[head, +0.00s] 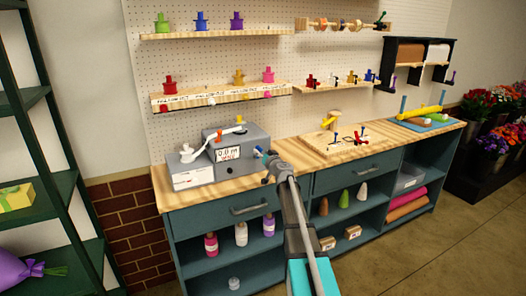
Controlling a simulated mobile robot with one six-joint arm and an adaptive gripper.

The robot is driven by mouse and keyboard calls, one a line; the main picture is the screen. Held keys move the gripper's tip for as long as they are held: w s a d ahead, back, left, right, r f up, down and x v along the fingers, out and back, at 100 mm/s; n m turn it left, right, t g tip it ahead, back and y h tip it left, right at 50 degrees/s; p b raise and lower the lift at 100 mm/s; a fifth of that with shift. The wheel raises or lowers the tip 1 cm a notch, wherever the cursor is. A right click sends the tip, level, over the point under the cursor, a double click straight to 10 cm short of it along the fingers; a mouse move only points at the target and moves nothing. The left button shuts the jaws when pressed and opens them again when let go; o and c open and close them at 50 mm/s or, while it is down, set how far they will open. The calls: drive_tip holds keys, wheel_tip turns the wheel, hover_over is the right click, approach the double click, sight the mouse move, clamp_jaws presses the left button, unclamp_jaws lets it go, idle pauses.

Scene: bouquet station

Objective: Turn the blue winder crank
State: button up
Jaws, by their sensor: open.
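My gripper (267,165) is in the middle of the head view, in front of the right side of a grey machine (243,150) on the wooden counter. It is open, but its fingertips are small and seen from behind. A small blue part (260,150) shows right at the gripper, beside the machine; I cannot tell if it is a crank or if they touch. Another blue crank-like piece (370,76) is on the small wall shelf, among red, white and yellow ones. Which one is the winder crank is not clear.
A wooden board (318,147) with coloured levers stands on the counter (290,152) to the right of the machine. A blue tray (425,124) is at the far right end. Wall shelves with coloured pieces hang above. A green rack (62,185) stands at left.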

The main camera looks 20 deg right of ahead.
drive_tip(key=shift+w, duration=1.15)
